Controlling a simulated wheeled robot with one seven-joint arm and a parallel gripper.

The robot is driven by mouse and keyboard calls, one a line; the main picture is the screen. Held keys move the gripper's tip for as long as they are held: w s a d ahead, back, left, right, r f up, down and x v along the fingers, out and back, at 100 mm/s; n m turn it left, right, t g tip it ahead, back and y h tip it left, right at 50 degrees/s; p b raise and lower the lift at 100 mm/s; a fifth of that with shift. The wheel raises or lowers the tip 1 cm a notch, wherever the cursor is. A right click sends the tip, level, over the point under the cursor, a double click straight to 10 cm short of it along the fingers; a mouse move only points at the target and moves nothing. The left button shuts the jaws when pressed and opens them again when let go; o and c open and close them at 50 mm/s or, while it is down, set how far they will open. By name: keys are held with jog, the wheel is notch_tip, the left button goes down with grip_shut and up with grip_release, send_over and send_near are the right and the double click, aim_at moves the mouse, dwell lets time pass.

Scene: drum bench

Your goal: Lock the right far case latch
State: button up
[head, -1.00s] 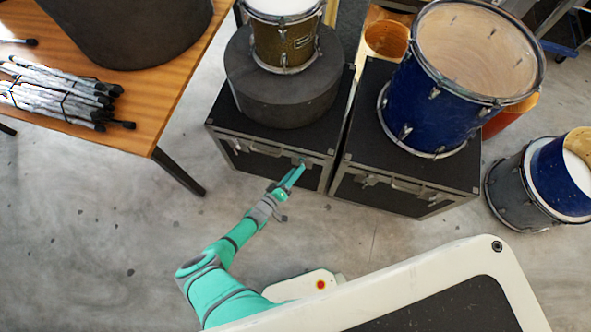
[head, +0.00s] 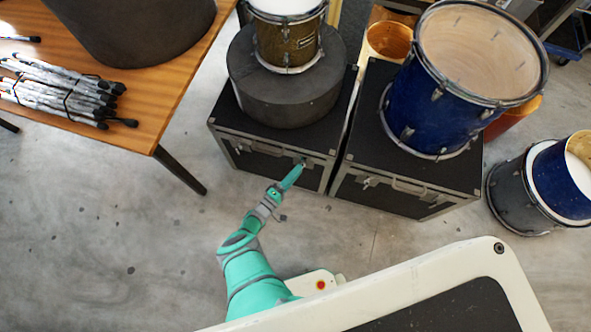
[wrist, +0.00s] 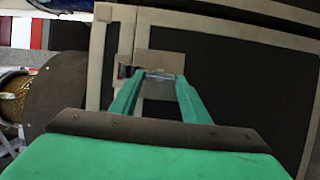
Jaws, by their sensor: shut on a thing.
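The left black case (head: 277,163) with grey metal edging has a handle and latches on its front face. My gripper (head: 300,166) is at the right latch (head: 303,161) of this case. In the wrist view my two green fingers (wrist: 159,77) reach the pale latch plate (wrist: 158,61) and are shut on a small metal latch part between them. The fingers hide part of the latch, so its exact angle cannot be told. The right black case (head: 400,195) stands beside it, with its own handle and latches.
A dark round drum case (head: 285,95) with a gold drum (head: 288,45) sits on the left case. A blue drum (head: 440,105) sits on the right case. A wooden table (head: 150,105) stands at left. The floor in front is clear.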

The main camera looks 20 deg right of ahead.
dwell(0.5)
jog(key=o, duration=1)
jog(key=shift+o, duration=0.2)
jog(key=v, duration=1)
jog(key=shift+s+a, duration=0.3)
jog(key=shift+a, duration=0.1)
